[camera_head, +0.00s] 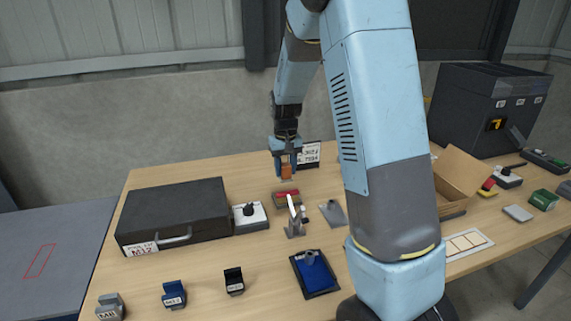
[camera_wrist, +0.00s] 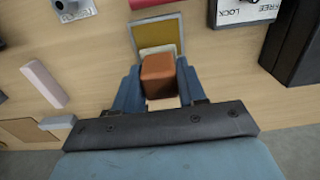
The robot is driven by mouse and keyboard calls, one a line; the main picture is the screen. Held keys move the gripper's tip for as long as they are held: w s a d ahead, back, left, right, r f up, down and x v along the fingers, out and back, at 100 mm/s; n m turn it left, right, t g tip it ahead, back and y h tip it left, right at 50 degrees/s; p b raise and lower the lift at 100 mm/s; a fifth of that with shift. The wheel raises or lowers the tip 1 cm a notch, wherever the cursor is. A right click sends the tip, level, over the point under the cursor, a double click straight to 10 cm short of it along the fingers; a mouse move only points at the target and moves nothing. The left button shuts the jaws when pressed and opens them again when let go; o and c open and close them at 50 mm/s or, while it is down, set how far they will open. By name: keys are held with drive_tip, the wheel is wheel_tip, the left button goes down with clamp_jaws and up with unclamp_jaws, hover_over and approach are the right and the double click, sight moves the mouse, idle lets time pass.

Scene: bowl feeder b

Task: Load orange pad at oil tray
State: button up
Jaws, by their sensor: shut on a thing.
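My gripper (camera_head: 286,160) is shut on the orange pad (camera_head: 286,171), a small brown-orange block, near the back of the table. In the wrist view the orange pad (camera_wrist: 158,76) sits between the two blue fingers of my gripper (camera_wrist: 157,85). Just beyond it in that view is a grey-rimmed tray with a yellow floor (camera_wrist: 163,37), perhaps the oil tray, with a pale strip at its near side. The pad overlaps the tray's near edge in the picture. I cannot tell whether they touch. The head view barely shows this tray.
A black case (camera_head: 175,214) and a white switch box (camera_head: 250,217) stand at left. A red-topped block (camera_head: 286,196) and a grey fixture (camera_head: 295,218) stand in front of my gripper. A black tray with a blue floor (camera_head: 316,274) lies nearer. A white sign (camera_head: 309,154) stands just right.

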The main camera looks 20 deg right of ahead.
sight(287, 182)
drive_tip(key=shift+d+f, duration=0.2)
drive_tip(key=shift+f, duration=2.85)
drive_tip(key=shift+s+f, duration=0.1)
drive_tip(key=shift+f, duration=0.45)
drive_tip(key=shift+r, duration=3.55)
